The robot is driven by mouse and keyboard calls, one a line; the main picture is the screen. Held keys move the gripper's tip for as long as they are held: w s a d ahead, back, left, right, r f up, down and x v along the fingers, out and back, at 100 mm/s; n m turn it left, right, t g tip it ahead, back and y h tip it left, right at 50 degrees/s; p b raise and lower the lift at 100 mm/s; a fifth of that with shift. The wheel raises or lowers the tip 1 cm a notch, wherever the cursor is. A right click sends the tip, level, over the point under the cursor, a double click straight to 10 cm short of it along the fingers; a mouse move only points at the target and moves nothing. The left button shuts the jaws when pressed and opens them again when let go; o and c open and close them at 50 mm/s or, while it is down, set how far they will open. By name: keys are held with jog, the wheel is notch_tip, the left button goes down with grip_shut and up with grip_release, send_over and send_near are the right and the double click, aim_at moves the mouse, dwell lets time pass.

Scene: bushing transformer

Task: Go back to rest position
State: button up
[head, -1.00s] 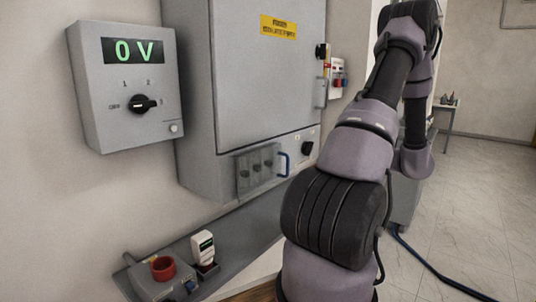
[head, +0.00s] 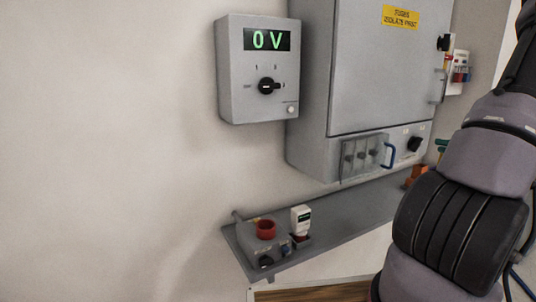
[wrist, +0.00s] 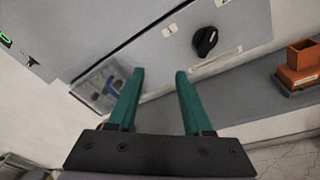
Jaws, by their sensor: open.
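My gripper (wrist: 155,98) shows in the wrist view with its two green fingers apart and nothing between them. Past the fingertips is the lower front of the grey cabinet (wrist: 150,45), with a black rotary knob (wrist: 205,40) to the right and a clear-covered panel with a blue handle (wrist: 108,85) to the left. I cannot tell the exact distance to the cabinet, but no contact shows. In the head view my arm fills the right side, and the gripper itself is not clearly seen there.
The grey cabinet (head: 385,90) and a voltage box reading 0 V (head: 258,75) hang on the wall. The shelf (head: 340,215) below holds a red-button box (head: 265,232) and a small white meter (head: 301,220). An orange-brown holder (wrist: 300,65) stands on the shelf. The left wall is bare.

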jog(key=a+r+n+g, duration=0.45)
jog(key=a+n, duration=0.25)
jog(key=a, duration=0.4)
jog(key=a+r+n+g, duration=0.3)
jog(key=a+n+g, duration=0.2)
jog(key=a+n, duration=0.45)
jog(key=s+a+r+n+t+h, duration=0.2)
jog(key=s+a+r+n+h, duration=0.5)
jog(key=s+a+n, duration=0.4)
jog(key=a+r+n, duration=0.1)
jog(key=a+n, duration=0.2)
jog(key=n, duration=0.2)
jog(key=shift+s+a+r+n, duration=0.15)
jog(key=shift+s+n, duration=0.2)
